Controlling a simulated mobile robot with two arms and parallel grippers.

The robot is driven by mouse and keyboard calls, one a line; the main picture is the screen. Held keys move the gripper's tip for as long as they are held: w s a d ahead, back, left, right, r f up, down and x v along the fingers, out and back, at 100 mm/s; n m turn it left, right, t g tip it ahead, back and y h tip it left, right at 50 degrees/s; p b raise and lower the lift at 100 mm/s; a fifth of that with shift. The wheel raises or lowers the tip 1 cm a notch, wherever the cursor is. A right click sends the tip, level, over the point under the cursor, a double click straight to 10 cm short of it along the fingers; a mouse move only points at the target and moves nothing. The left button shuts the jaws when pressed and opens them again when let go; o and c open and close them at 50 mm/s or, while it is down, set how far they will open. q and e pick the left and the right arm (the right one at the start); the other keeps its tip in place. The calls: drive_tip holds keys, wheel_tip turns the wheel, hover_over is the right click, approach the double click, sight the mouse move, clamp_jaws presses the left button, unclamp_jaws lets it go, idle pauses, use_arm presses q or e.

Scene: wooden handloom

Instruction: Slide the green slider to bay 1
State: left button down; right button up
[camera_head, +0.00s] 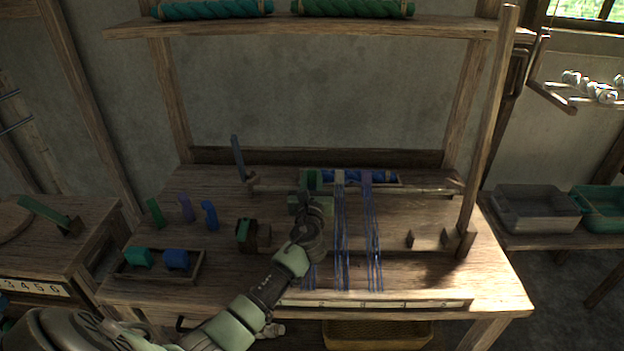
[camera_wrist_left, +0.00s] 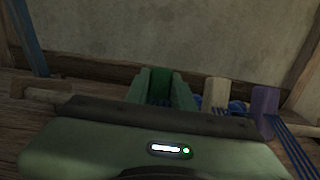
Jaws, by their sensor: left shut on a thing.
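The green slider (camera_head: 312,179) sits on the wooden rail (camera_head: 420,189) above the loom table, left of a cream slider (camera_head: 339,178) and a purple slider (camera_head: 365,178). Blue threads run from the sliders toward the table front. My left gripper (camera_head: 308,197) reaches up to the rail and is shut on the green slider. In the left wrist view, the green slider (camera_wrist_left: 160,84) stands between the two green fingers, with the cream slider (camera_wrist_left: 216,92) and purple slider (camera_wrist_left: 264,103) to the right. My wrist hides its lower part. My right gripper is not seen.
A pale marked strip (camera_head: 375,303) runs along the table's front edge; its markings are unreadable. A blue upright (camera_head: 238,158) stands near the rail's left end. Loose green, purple and blue pieces and a small tray (camera_head: 190,273) occupy the left side. The rail left of the green slider is clear.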

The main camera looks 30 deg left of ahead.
use_arm(q)
drive_tip(key=s+a, duration=0.1)
drive_tip(key=s+a+p, duration=0.1)
drive_tip(key=a, duration=0.1)
drive_tip(key=s+a+p, duration=0.1)
drive_tip(key=a, duration=0.1)
drive_tip(key=shift+s, duration=0.1)
drive_tip(key=c, duration=1.2)
unclamp_jaws()
drive_tip(key=v, duration=0.8)
drive_tip(key=shift+a, duration=0.1)
